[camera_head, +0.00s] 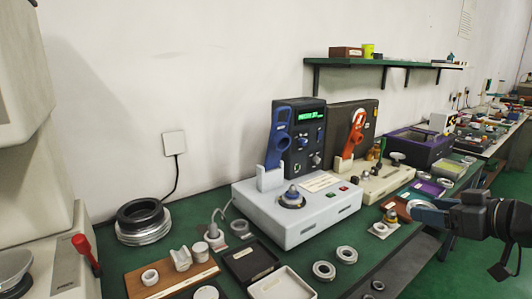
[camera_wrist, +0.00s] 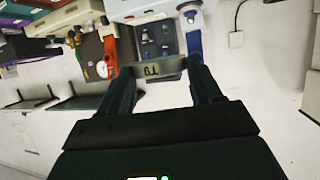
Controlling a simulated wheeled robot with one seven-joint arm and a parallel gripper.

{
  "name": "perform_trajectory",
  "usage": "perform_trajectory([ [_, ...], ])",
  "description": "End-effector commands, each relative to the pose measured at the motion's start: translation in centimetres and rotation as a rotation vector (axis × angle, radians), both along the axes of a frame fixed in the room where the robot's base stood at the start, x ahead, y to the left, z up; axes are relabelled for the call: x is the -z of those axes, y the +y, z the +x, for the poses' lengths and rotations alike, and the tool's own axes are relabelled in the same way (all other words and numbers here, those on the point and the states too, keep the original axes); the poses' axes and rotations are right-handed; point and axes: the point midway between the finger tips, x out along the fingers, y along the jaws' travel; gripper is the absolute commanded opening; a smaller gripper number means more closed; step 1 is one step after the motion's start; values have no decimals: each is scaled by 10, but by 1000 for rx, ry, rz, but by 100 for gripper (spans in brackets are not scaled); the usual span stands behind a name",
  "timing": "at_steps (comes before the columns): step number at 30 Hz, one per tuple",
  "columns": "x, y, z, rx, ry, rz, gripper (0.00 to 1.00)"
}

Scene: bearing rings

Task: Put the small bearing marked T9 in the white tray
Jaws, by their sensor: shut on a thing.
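My gripper (camera_head: 418,208) is at the right of the head view, raised above the bench. In the wrist view, my gripper (camera_wrist: 160,72) is shut on a small metal bearing ring (camera_wrist: 160,67), with a finger on each side. Dark characters on the ring appear upside down; one looks like a T, but I cannot read them surely. The white tray (camera_head: 283,284) lies at the bottom middle of the head view, left of my gripper and cut by the frame edge.
A black tray (camera_head: 250,262) lies beside the white tray. Loose rings (camera_head: 324,270) lie to its right. A wooden board with parts (camera_head: 172,280) lies left. A pale instrument box (camera_head: 297,212) stands behind the trays. Another instrument (camera_head: 385,183) stands near my gripper.

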Motion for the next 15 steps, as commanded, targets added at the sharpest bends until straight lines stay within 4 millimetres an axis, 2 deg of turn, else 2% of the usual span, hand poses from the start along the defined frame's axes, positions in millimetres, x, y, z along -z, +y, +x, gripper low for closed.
perform_trajectory([
  [8,34,6,2,72,3,0,25],
  [15,77,14,0,165,7,1,25],
])
